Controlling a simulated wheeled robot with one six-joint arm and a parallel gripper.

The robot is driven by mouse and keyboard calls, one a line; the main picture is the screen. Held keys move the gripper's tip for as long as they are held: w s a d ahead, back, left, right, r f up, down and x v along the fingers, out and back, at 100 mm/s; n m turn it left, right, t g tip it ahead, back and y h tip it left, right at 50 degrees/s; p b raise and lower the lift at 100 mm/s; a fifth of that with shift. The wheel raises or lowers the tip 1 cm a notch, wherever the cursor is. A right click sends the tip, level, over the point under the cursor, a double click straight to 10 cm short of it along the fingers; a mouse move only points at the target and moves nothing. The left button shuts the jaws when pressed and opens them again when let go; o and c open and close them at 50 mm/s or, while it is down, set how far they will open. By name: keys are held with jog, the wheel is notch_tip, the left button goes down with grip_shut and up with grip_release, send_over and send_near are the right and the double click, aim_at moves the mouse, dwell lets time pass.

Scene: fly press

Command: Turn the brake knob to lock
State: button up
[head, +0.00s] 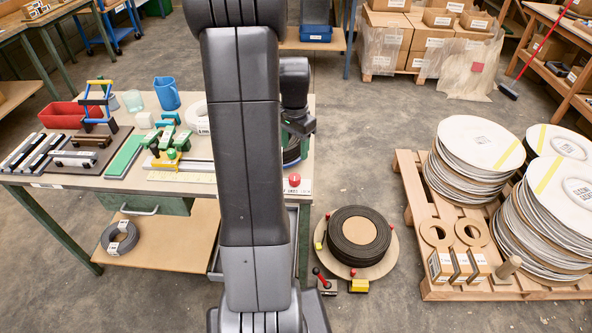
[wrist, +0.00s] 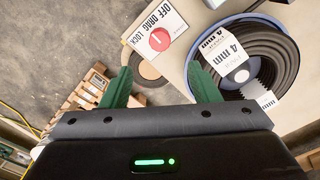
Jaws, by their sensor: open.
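The red round brake knob (wrist: 159,40) sits on a white plate (wrist: 172,15) lettered OFF, DRAG, LOCK at the top of the wrist view. A small pale mark shows on the knob; I cannot tell which word it points to. In the head view the knob (head: 294,180) is at the workbench's front right corner. My gripper (wrist: 161,86) is open, its green fingers apart and empty, with the knob seen beyond the gap and not touched. In the head view my gripper (head: 299,128) is dark and partly hidden by my arm, above the bench's right end.
A black coil labelled 4 mm (wrist: 262,55) lies in a blue dish right of the knob. A floor turntable with a dark coil (head: 359,231) stands right of the workbench (head: 70,181). A pallet (head: 411,222) with stacked discs is farther right. Concrete floor lies between.

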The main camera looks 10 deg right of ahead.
aim_at(295, 176)
notch_tip(295, 176, down, 12)
jog(key=shift+r, duration=0.25)
jog(key=c, duration=1)
